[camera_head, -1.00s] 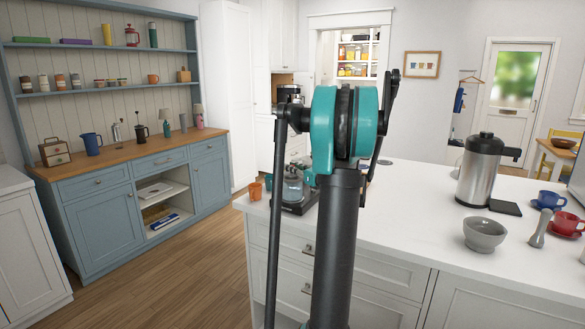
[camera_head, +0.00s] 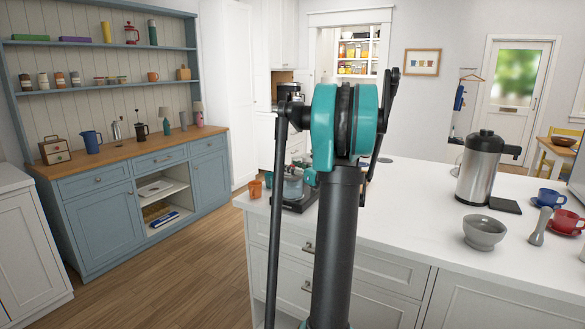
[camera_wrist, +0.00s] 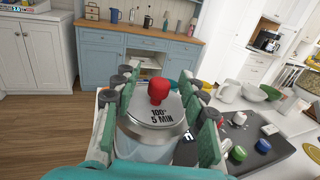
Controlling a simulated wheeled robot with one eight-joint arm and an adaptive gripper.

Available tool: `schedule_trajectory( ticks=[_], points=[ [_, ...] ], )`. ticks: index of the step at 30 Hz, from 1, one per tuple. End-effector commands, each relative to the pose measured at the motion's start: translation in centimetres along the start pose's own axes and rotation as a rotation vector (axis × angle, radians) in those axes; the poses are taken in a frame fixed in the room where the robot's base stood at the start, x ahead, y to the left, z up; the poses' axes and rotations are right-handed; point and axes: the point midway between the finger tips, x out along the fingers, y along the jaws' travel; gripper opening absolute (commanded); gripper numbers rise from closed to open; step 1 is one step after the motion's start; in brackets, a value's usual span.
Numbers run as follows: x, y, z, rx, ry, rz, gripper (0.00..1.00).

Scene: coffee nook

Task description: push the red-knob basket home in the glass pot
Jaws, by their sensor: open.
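The glass pot (camera_wrist: 148,152) stands on the counter, seen from above in the wrist view. The red-knob basket's grey top (camera_wrist: 155,108) is in its mouth, with "100° 5 MIN" printed on it and the red knob (camera_wrist: 158,91) standing up in the middle. My gripper (camera_wrist: 160,80) is open, its green-padded fingers on either side of the basket top and knob. Whether the pads touch the rim I cannot tell. In the head view the pot (camera_head: 292,188) shows partly behind my arm; the basket's depth in the pot is hidden.
A dark tray (camera_wrist: 267,155) with several small coloured pieces lies right of the pot in the wrist view. Orange cups (camera_head: 255,189) stand at the counter's left edge. A steel dispenser (camera_head: 480,172) and a grey bowl (camera_head: 484,232) stand farther right, with bare white counter between.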

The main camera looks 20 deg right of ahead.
Motion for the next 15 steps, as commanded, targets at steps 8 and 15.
schedule_trajectory(
  ticks=[8,15],
  points=[
    [-1.3,-0.1,0.0,0.0,0.0,-0.002,0.42],
    [-6.0,-0.1,0.0,0.0,0.0,-0.005,0.42]
  ],
)
